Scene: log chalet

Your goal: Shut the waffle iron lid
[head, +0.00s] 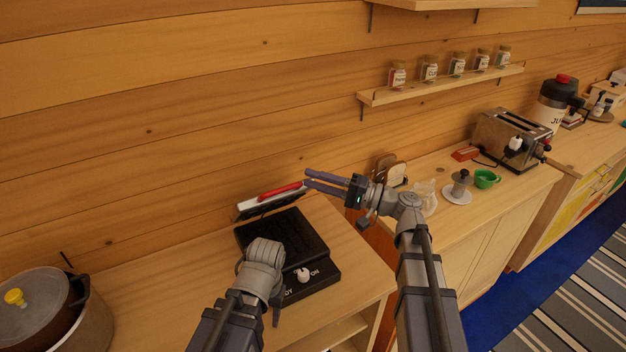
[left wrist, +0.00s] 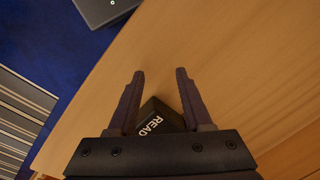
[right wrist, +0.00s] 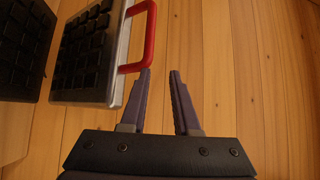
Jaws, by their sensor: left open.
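The waffle iron's black base (head: 310,255) sits on the wooden counter. Its lid (head: 262,206) stands raised near the wall, with a red handle (head: 281,191) along its upper edge. The right wrist view shows the lid's gridded inner plate (right wrist: 88,50) and the handle (right wrist: 150,25). My right gripper (head: 307,179) is open and empty beside the handle's right end; contact is unclear. My left gripper is low at the base's front left, its fingers mostly hidden in the head view. In the left wrist view its fingers (left wrist: 160,74) are open, with a base corner marked "READ" (left wrist: 155,120) between or beneath them.
A lidded pot (head: 55,310) stands at the left. Right of a gap, another counter holds bread slices (head: 397,174), a cup (head: 487,179) and a toaster (head: 510,138). A spice shelf (head: 440,86) hangs above. The counter between pot and waffle iron is clear.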

